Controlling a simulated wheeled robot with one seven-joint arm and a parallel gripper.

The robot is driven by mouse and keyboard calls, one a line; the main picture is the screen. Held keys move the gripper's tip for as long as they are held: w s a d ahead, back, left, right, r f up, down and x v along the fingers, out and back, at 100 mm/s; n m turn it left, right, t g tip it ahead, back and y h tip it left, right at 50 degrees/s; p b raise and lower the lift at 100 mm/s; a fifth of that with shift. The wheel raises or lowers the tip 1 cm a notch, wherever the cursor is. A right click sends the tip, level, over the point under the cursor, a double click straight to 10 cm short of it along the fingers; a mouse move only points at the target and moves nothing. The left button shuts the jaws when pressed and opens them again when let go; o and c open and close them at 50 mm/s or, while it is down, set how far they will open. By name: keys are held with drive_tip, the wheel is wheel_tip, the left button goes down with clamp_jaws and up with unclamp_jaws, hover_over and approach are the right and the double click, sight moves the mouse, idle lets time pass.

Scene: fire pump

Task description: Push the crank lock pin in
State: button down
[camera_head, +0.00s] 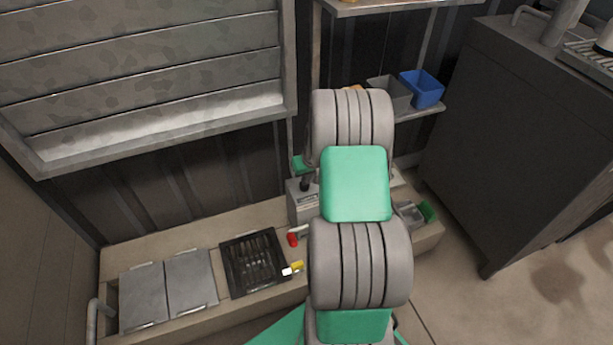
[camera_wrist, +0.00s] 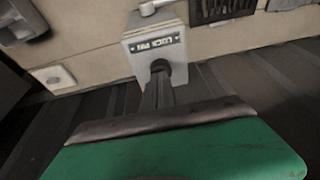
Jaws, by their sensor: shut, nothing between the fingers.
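A grey box with a dark "LOCK PIN" label (camera_wrist: 155,43) shows in the wrist view. A dark round part (camera_wrist: 160,67), which looks like the lock pin or its opening, is on its face below the label. My gripper (camera_wrist: 160,78) is shut and empty, its fingertips right at this dark part. I cannot tell whether they touch it or how far in the pin is. In the head view the grey box (camera_head: 303,210) stands on the bench, partly hidden by my arm. A light lever with a red end (camera_head: 292,238) projects from the box.
A black tray (camera_head: 255,262) and two grey lids (camera_head: 165,290) lie left of the box on the bench. A yellow-and-white item (camera_head: 293,268) is near the bench's front edge. A shelf with a blue bin (camera_head: 421,89) is above right; a dark cabinet (camera_head: 520,130) stands right.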

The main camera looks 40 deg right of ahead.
drive_tip(key=shift+s+a+f, duration=0.15)
drive_tip(key=shift+s+f, duration=0.05)
